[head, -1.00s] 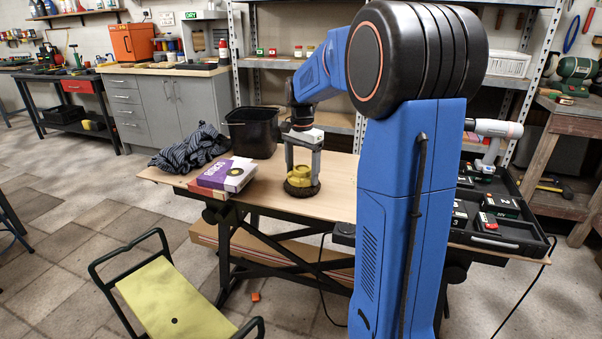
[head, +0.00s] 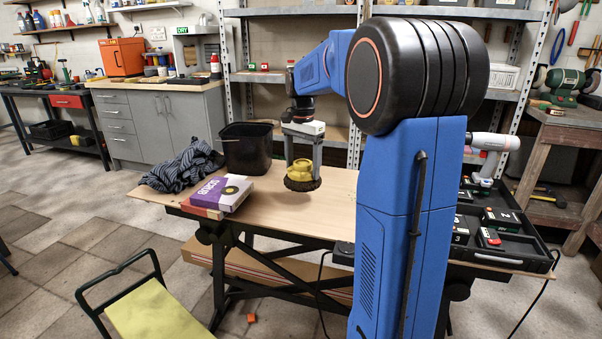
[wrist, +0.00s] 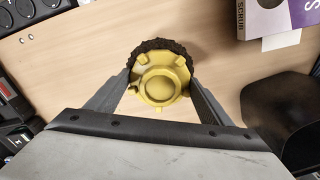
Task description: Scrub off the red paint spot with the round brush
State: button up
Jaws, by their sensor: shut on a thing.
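My gripper (head: 302,165) is shut on the round brush (head: 300,170), which has a yellow knobbed body and dark bristles facing down. In the wrist view the brush (wrist: 160,82) sits between the two fingers. It is over the wooden bench top (head: 333,192), and the bristles seem slightly above the wood, though contact is hard to judge. I see no red paint spot on the bare wood in either view; it may be hidden under the brush or behind my arm.
A purple-and-white box (head: 222,193) on a book, a striped cloth (head: 183,165) and a black bin (head: 246,148) stand at the bench's left. A black tray (head: 500,225) with battery-like blocks is at the right. Bare wood lies around the brush.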

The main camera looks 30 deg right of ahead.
jog(key=shift+r, duration=1)
